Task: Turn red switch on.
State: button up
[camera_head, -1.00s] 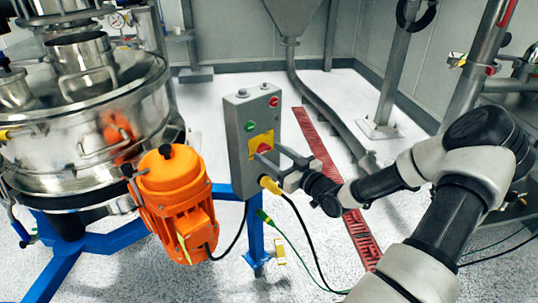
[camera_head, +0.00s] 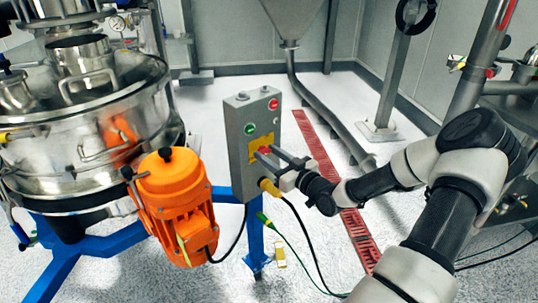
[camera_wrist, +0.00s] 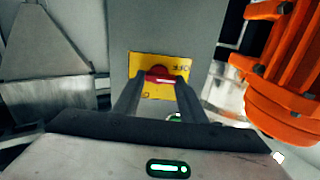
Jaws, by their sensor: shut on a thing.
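The red switch (camera_wrist: 159,74) sits on a yellow plate (camera_wrist: 178,64) on the grey control box (camera_head: 239,155). In the wrist view it shows between the two finger ends of my gripper (camera_wrist: 160,86). In the head view my gripper (camera_head: 268,153) reaches the box front from the right, and the red switch (camera_head: 264,150) is partly covered by the fingers. My gripper is shut on the red switch. The exact contact of the fingertips is hard to see.
A green button (camera_head: 250,128) and a red button (camera_head: 273,104) are above the switch. An orange motor (camera_head: 174,190) and a steel sifter (camera_head: 90,130) stand left of the box. Cables hang below it. The floor to the right has a red grate (camera_head: 345,205).

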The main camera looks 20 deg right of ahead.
jog(key=m+p, duration=0.2)
jog(key=m, duration=0.2)
jog(key=shift+r, duration=0.15)
jog(key=m+p, duration=0.2)
jog(key=m, duration=0.2)
jog(key=shift+d, duration=0.15)
jog(key=m+p, duration=0.1)
jog(key=m, duration=0.4)
jog(key=shift+w+d+f+m+p, duration=0.15)
jog(key=shift+m+p, duration=0.25)
jog(key=shift+m, duration=0.75)
jog(key=shift+s+f+m+p, duration=0.1)
jog(key=shift+m+p, duration=0.25)
jog(key=shift+m, duration=0.8)
jog(key=o, duration=1.1)
jog(key=shift+c, duration=0.2)
